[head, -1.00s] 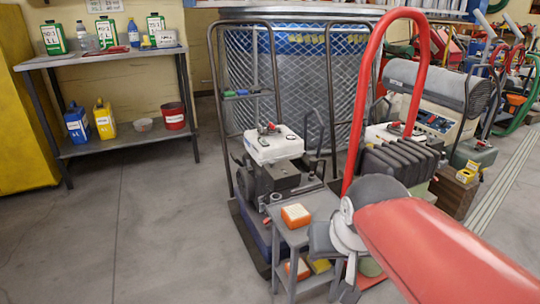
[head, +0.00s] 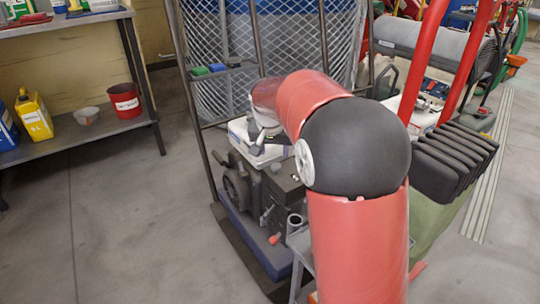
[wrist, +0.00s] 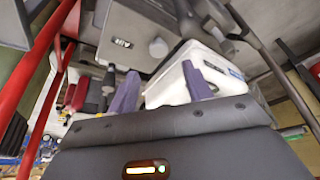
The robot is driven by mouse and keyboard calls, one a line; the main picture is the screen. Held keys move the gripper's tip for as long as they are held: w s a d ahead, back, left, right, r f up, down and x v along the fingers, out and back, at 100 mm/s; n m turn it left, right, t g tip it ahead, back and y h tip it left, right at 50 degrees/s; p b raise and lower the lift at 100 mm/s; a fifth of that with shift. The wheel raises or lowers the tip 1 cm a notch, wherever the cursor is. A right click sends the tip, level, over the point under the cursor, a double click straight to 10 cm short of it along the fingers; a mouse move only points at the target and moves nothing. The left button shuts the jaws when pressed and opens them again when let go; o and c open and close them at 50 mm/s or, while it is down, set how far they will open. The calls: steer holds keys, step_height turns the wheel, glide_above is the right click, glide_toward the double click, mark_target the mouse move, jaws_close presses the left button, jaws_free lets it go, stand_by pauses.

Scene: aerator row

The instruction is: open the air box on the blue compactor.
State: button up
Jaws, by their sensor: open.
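The blue compactor has a dark engine (head: 236,180) on a blue base plate (head: 268,248). In the wrist view the white box (wrist: 178,66) is close ahead, behind and between my fingers. My gripper (wrist: 160,74) is open, its two purple-grey fingers apart with nothing clearly held. I cannot tell whether the fingers touch the box. Any catch or knob on the box is hidden or unclear.
A machine with red handle bars and black ribbed blocks (head: 445,160) stands to the right. A metal shelf (head: 90,130) stands at left. The floor (head: 130,210) between is clear.

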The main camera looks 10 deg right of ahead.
mark_target(276, 165)
steer(key=x, duration=0.7)
steer(key=shift+f+b, duration=0.2)
steer(key=shift+b, duration=0.1)
jaws_close()
